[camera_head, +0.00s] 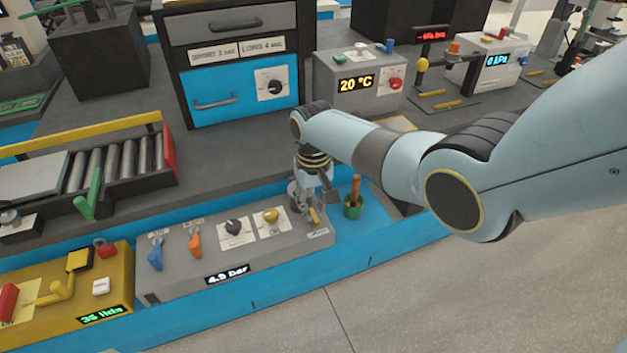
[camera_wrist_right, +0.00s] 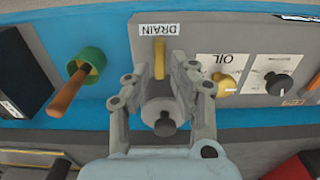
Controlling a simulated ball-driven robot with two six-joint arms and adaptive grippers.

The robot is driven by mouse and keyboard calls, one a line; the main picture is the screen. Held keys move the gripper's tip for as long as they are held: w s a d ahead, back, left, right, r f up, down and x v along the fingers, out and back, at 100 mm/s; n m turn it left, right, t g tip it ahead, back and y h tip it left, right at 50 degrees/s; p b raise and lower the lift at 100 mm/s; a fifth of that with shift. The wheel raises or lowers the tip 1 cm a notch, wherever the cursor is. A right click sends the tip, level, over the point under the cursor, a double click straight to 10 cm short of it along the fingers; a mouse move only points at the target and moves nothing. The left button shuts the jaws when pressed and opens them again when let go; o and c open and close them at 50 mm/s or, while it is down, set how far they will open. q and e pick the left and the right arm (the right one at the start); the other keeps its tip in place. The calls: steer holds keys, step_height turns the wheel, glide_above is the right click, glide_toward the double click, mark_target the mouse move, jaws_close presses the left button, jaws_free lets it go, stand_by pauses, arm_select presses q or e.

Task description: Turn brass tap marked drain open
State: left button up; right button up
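The brass tap (camera_wrist_right: 160,56) shows as a yellow lever beside a white label (camera_wrist_right: 158,29) reading DRAIN. In the head view the yellow lever (camera_head: 314,216) is at the right end of the grey panel (camera_head: 290,245), partly hidden by my gripper. My right gripper (camera_wrist_right: 166,76) is open, with one finger on each side of the lever. I cannot tell whether either finger touches it. The right gripper (camera_head: 314,203) also shows in the head view, pointing down at the panel. The lever's pivot is hidden behind the gripper. My left gripper is not in view.
A brass OIL knob (camera_wrist_right: 225,84) and a dark knob (camera_wrist_right: 278,84) sit close beside the gripper. A green cup (camera_head: 353,207) with a wooden-handled tool (camera_head: 356,187) stands on the blue surface just right of the panel. Blue and orange levers are farther left.

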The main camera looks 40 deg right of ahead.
mark_target(314, 214)
step_height(314, 214, up, 10)
steer(key=shift+f, duration=0.25)
stand_by(0.4)
steer(key=s+f+n+b, duration=0.3)
steer(key=s+f+b, duration=1.3)
steer(key=s+f, duration=3)
steer(key=shift+s+f+t+h, duration=0.4)
steer(key=shift+f, duration=1.45)
